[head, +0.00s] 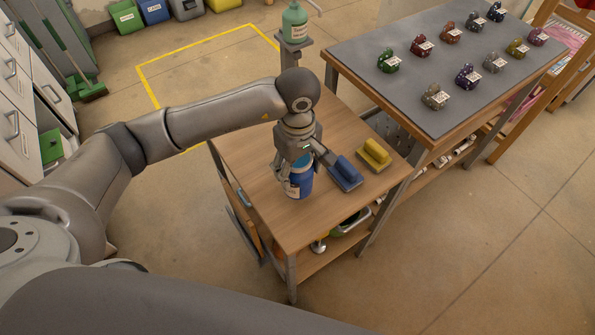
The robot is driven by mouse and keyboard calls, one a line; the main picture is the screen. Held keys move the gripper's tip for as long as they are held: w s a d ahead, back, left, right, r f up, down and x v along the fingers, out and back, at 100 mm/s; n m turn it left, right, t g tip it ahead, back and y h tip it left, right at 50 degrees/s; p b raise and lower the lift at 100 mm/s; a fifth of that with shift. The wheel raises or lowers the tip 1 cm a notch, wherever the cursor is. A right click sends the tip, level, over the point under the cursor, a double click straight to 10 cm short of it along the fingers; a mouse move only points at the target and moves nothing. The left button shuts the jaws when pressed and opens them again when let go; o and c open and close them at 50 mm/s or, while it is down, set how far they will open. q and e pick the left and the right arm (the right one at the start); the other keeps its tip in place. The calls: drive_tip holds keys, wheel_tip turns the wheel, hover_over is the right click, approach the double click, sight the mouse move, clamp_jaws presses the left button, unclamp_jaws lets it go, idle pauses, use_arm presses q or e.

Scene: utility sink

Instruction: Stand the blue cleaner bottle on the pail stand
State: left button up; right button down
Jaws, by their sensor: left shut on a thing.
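The blue cleaner bottle (300,183) is upright at the wooden table, with a white label on its left side. My left gripper (299,161) comes down over it from above and is shut on it. The gripper hides the bottle's top. I cannot tell whether its base touches the table. A small grey stand (286,52) behind the table carries a green bottle (295,22); I cannot tell whether this is the pail stand. My right gripper is not in view.
On the wooden table (252,150), a blue brush or block (346,173) lies close right of the bottle, and a yellow one (374,155) lies beyond it. A grey-topped bench (400,45) with several small labelled items adjoins at right. The table's left part is clear.

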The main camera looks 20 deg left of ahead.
use_arm(q)
drive_tip(key=f, duration=0.1)
drive_tip(key=f+p, duration=0.1)
drive_tip(key=shift+w+f, duration=0.2)
drive_tip(key=shift+f, duration=0.55)
drive_tip(key=shift+f, duration=0.15)
drive_tip(key=o, duration=1.3)
drive_tip(key=shift+o, duration=0.2)
